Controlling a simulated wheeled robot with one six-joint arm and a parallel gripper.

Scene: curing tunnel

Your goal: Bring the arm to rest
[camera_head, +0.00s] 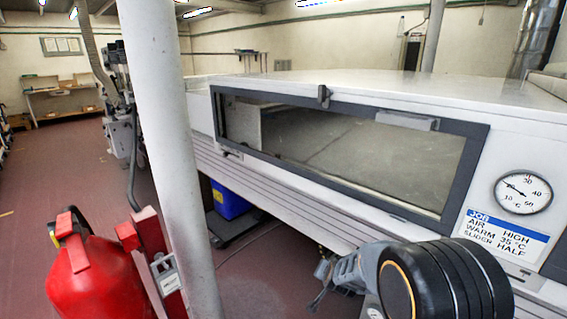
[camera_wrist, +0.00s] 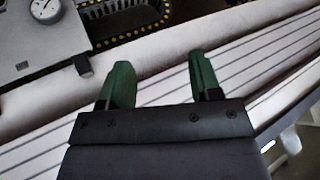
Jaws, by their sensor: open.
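My gripper (camera_wrist: 160,82) shows in the wrist view with two green fingers set well apart. It is open, and nothing is between the fingers. Behind the fingers are a pale rounded edge and the ribbed light side of the tunnel machine (camera_wrist: 265,60). In the head view my arm (camera_head: 445,280) is at the lower right, in front of the machine (camera_head: 290,190). The gripper's fingers cannot be made out clearly there.
A white post (camera_head: 165,140) stands left of the machine. A red extinguisher (camera_head: 95,285) is at the lower left. The machine carries a dark-framed window (camera_head: 340,150), a dial gauge (camera_head: 523,192) and a job card (camera_head: 500,238). A blue bin (camera_head: 230,200) sits under it. Red floor lies open at left.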

